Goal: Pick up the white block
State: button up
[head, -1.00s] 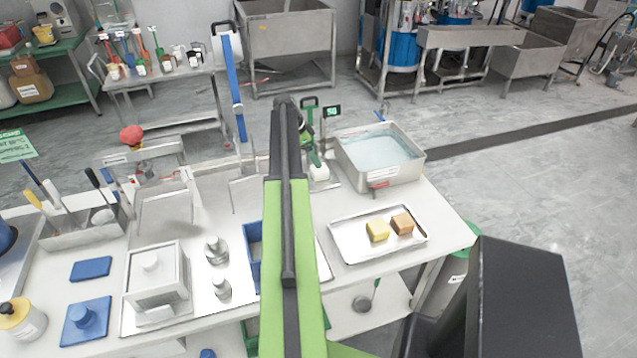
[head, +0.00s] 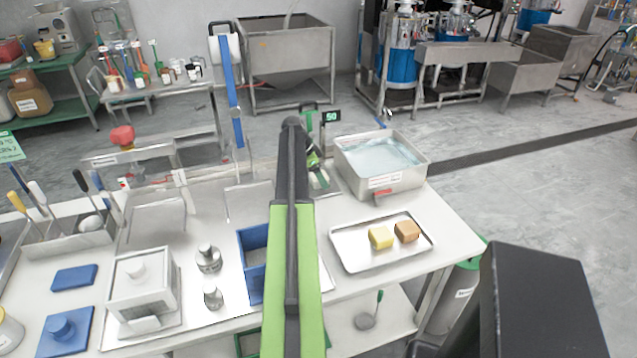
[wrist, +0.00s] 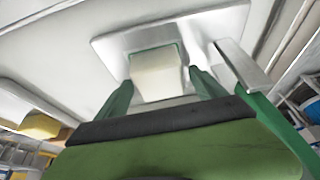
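The white block (wrist: 157,76) shows in the wrist view as a cream-white cube between the two green fingers of my gripper (wrist: 163,86). A finger lies along each side of it. I cannot tell whether both fingers press on it. The block lies against a pale plate (wrist: 222,33) with a green patch at its far edge. In the head view my gripper (head: 314,160) is low at the back of the table, beside a small display reading 50 (head: 331,116). My arm mostly hides the block there.
A metal basin (head: 385,187) stands right of my gripper. A metal tray (head: 354,256) in front of it holds a yellow block (head: 381,237) and a brown block (head: 407,231). A blue bin (head: 250,285) is left of my arm.

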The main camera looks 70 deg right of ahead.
jog(key=c, duration=1.6)
jog(key=shift+o, duration=0.2)
jog(key=shift+r, duration=0.1)
